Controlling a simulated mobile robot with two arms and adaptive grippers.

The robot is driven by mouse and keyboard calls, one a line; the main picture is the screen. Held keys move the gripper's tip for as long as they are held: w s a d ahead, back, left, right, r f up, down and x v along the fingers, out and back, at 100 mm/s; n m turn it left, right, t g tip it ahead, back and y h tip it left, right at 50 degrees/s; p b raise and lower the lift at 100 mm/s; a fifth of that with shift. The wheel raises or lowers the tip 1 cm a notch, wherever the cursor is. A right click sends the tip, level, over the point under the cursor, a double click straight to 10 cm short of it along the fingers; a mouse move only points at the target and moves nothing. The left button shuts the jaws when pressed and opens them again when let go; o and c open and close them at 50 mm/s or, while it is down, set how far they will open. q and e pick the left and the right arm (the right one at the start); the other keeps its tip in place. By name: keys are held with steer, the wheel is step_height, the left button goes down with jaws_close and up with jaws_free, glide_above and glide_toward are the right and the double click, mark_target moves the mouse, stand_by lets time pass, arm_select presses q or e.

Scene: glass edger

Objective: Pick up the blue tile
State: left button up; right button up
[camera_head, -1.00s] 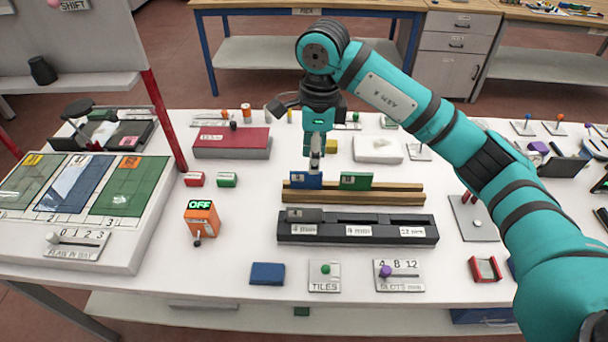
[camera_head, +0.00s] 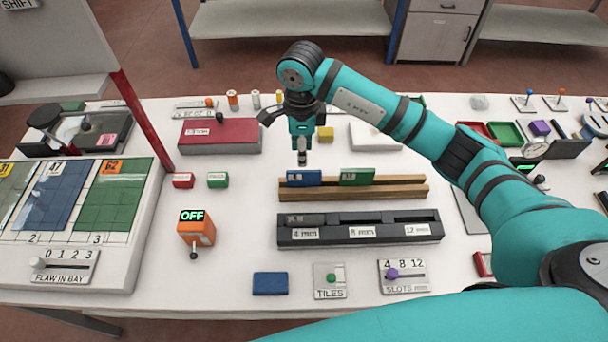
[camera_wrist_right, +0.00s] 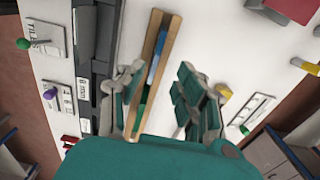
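The blue tile (camera_head: 304,178) stands upright in the left part of a wooden rack (camera_head: 400,191), beside a green tile (camera_head: 357,177). My right gripper (camera_head: 302,158) is just above or behind the blue tile in the head view, pointing down, apart from it as far as I can tell. In the wrist view the right gripper (camera_wrist_right: 160,90) is open, with the rack (camera_wrist_right: 160,40), the blue tile (camera_wrist_right: 153,70) and the green tile (camera_wrist_right: 140,117) seen between its fingers. The left gripper is out of view.
A black slotted block (camera_head: 360,229) lies in front of the rack. A flat blue block (camera_head: 270,283) lies near the front edge. An orange OFF switch box (camera_head: 196,228) stands left. A dark red box (camera_head: 219,137) and a yellow block (camera_head: 325,134) are behind.

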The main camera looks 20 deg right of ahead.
mark_target(304, 171)
steer(key=f+p, duration=0.2)
steer(key=f, duration=0.2)
steer(key=shift+s+f, duration=0.1)
steer(key=shift+s, duration=0.1)
steer(key=f, duration=0.1)
steer(key=f+p, duration=0.1)
steer(key=f, duration=0.1)
steer(key=shift+s+d+f+p, duration=0.15)
steer(key=shift+d+f+p, duration=0.05)
steer(key=shift+f+p, duration=0.1)
steer(key=shift+f, duration=0.3)
jaws_close()
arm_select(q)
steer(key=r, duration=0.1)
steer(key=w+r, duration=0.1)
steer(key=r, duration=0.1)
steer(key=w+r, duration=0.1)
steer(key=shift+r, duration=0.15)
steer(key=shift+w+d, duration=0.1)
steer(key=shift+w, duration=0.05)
